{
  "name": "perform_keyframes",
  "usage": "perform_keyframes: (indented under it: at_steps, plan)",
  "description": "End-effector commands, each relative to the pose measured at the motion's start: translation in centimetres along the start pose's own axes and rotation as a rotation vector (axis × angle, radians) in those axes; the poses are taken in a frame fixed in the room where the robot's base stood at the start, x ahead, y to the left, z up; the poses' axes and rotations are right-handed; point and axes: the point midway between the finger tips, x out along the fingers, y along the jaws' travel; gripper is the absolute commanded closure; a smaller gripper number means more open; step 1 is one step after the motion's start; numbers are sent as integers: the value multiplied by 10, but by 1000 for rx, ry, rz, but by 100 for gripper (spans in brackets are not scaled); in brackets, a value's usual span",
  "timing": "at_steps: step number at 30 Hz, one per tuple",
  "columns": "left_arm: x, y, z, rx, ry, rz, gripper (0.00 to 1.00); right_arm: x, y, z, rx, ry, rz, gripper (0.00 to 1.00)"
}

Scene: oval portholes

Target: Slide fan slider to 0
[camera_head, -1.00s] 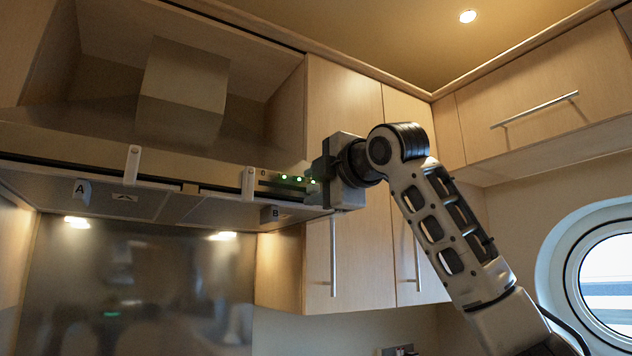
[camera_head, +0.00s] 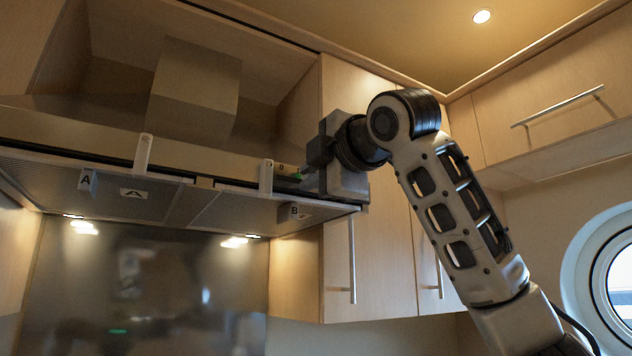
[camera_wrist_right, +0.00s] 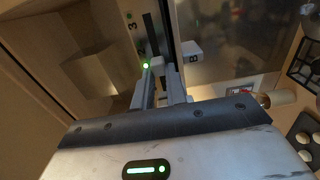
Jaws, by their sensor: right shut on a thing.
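The range hood (camera_head: 205,160) has a dark slot along its front with a control strip (camera_head: 286,170) at its right end. A 0 is printed at the strip's left, beside a white upright tab (camera_head: 266,177). My right gripper (camera_head: 304,174) is at the strip, right of the 0, and covers its right part. In the wrist view the right gripper (camera_wrist_right: 166,88) is shut on a small pale block, the fan slider (camera_wrist_right: 158,63). A lit green dot and a 3 show beside it. The slider is mostly hidden in the head view. My left gripper is not in view.
Filter panels labelled A (camera_head: 86,180) and B (camera_head: 294,212) hang under the hood. A second white tab (camera_head: 143,153) stands further left. Wooden cabinets (camera_head: 365,250) with bar handles are close behind my right arm. A porthole (camera_head: 612,270) is at right.

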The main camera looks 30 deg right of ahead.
Motion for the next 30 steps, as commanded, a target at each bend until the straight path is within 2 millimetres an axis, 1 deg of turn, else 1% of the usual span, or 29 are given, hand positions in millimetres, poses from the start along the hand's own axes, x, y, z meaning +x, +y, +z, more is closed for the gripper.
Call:
perform_keyframes:
  at_steps: [2,3,5,13,17,20,23,25,30]
  plan:
    - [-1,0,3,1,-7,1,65,0,0,0,0,-1,0,100]
    - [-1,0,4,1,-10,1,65,0,0,0,0,-1,0,81]
    - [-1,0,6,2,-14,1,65,0,0,0,0,-1,0,64]
    - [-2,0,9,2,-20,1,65,0,0,0,0,-1,0,64]
    - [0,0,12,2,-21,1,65,-7,0,0,-1,0,2,64]
    - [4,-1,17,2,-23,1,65,-22,-2,0,-1,0,3,64]
    - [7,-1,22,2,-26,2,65,-44,-2,0,-1,0,6,64]
    - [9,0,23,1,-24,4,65,-62,-2,0,-1,0,6,64]
    - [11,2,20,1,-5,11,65,-104,-2,0,-1,0,5,64]
